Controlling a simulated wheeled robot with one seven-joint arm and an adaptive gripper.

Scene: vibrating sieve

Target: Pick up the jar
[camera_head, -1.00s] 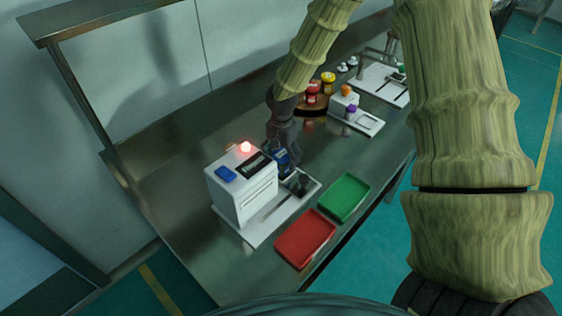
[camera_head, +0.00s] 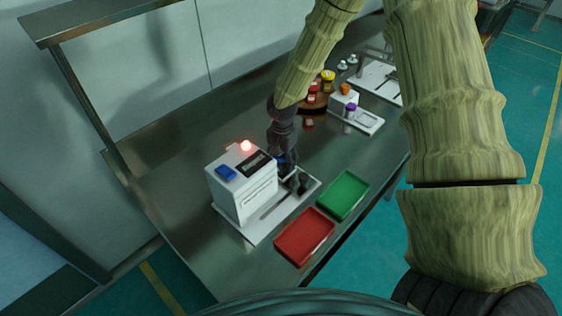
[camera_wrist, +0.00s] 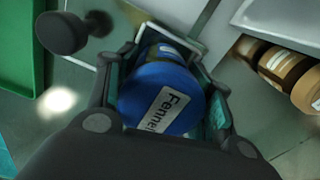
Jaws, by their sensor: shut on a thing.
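The jar (camera_wrist: 160,97) has a blue lid with a white label reading "Fennel". In the wrist view it sits between the two fingers of my gripper (camera_wrist: 168,92), which is shut on it from both sides. In the head view my gripper (camera_head: 287,154) points down beside the white machine (camera_head: 240,187), and only a bit of blue jar shows at its tip. The jar is over or near the white base plate (camera_head: 257,234); I cannot tell whether it touches the plate. Its lower part is hidden.
A red tray (camera_head: 304,238) and a green tray (camera_head: 343,196) lie at the table's front edge. A dark knob (camera_wrist: 62,32) is close to the jar. Other jars (camera_wrist: 285,66) stand on a round rack farther back. The table (camera_head: 185,222) is bare left of the machine.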

